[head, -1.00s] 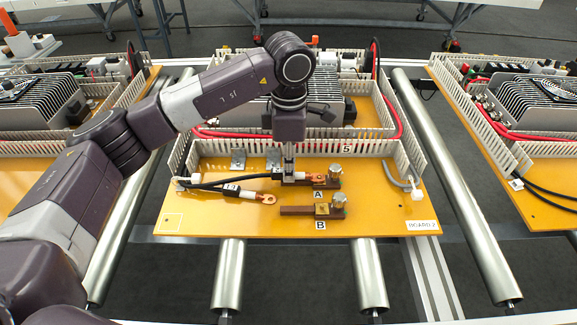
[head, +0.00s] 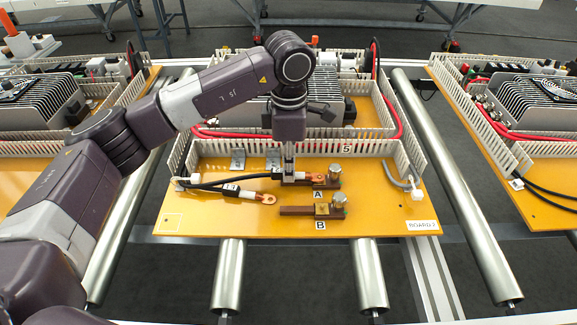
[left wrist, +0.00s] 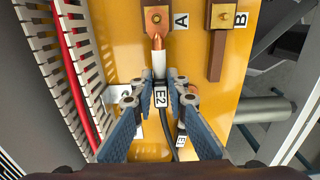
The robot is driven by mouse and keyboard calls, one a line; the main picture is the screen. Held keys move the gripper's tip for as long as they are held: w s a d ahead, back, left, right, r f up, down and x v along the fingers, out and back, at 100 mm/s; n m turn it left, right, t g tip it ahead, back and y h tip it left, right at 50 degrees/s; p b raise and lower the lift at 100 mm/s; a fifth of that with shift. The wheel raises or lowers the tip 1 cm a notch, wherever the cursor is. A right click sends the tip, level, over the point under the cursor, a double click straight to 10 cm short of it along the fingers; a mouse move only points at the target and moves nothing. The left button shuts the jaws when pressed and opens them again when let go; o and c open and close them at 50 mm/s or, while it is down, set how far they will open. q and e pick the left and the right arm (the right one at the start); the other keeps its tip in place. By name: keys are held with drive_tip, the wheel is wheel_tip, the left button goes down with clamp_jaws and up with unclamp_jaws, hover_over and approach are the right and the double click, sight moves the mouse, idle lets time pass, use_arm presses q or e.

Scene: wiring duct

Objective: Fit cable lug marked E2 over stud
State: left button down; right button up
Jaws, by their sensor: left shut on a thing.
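My left gripper (head: 288,178) is shut on the black cable marked E2 (left wrist: 161,98), gripping it behind the lug. The copper lug (left wrist: 156,42) points away from the fingers toward block A. Its ring end lies over the copper plate (left wrist: 147,6) at block A, and a small bright spot shows in the ring. I cannot tell whether the lug is fully down around the stud. In the head view the lug (head: 311,177) reaches over block A (head: 331,184) from the left. My right gripper is not in view.
Block B (head: 296,211) has a bare plate and stud. A second cable's lug (head: 265,198) lies loose left of it. A silver bolt head (head: 334,172) stands at the right of block A. Slotted duct walls (head: 405,140) enclose the back and sides.

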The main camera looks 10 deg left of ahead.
use_arm(q)
drive_tip(key=shift+f, duration=0.2)
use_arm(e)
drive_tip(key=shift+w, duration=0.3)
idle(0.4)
use_arm(q)
drive_tip(key=c, duration=1.8)
unclamp_jaws()
drive_tip(key=shift+r, duration=4.05)
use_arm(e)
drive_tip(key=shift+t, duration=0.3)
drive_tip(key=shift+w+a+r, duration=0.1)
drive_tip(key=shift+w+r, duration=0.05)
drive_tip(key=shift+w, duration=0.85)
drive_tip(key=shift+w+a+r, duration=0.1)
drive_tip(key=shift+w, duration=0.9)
use_arm(q)
drive_tip(key=shift+r, duration=0.1)
drive_tip(key=shift+r+p, duration=2)
drive_tip(key=shift+r, duration=0.9)
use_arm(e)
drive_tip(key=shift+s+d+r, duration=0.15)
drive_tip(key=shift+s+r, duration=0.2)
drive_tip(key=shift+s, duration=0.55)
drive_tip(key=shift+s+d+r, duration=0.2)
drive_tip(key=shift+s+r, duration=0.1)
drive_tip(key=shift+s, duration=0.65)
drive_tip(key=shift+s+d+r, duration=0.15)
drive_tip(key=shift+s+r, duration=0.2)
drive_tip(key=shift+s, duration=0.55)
